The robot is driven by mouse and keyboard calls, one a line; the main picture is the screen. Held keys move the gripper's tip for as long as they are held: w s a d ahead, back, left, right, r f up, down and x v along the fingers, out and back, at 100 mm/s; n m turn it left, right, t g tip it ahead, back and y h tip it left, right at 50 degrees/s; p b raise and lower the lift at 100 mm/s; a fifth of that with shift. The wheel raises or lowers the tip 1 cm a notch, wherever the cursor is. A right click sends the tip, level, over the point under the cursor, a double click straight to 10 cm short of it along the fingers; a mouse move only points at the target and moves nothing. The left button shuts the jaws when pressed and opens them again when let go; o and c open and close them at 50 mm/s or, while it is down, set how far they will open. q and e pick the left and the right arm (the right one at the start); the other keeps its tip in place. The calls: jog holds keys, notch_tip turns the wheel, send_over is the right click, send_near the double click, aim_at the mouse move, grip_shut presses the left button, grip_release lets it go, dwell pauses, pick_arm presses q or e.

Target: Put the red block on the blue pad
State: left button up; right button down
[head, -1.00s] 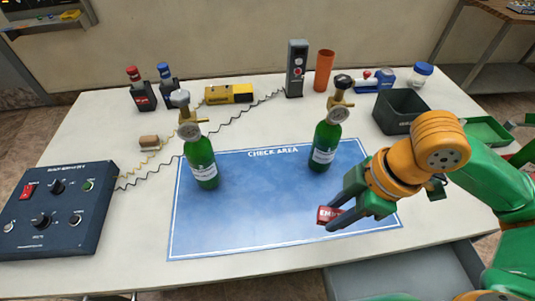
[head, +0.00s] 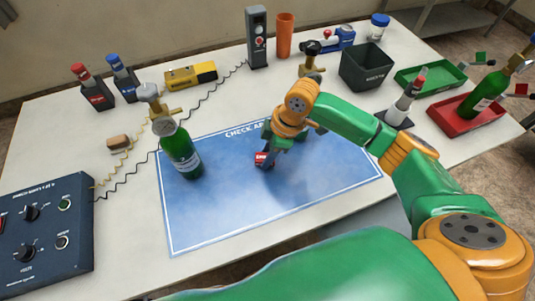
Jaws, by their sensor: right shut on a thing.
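The red block (head: 261,158), with white lettering on its face, is between the fingers of my right gripper (head: 267,157). The gripper is shut on it and points down over the blue pad (head: 215,225), which is marked as a check area. The block is over the upper middle of the pad. I cannot tell whether it touches the surface. The fingers hide part of the block. My left gripper is not in view.
A green bottle (head: 181,152) stands on the pad's left part. Another bottle's valve (head: 311,62) shows behind my right gripper, its body hidden. A dark bin (head: 366,68), green tray (head: 430,76) and red tray (head: 466,118) are to the right. The pad's front is clear.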

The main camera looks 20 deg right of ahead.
jog(key=shift+f, duration=0.4)
jog(key=shift+f, duration=0.2)
jog(key=c, duration=0.5)
grip_release()
jog(key=shift+r, duration=0.15)
jog(key=v, duration=1.2)
jog(key=shift+p, duration=0.3)
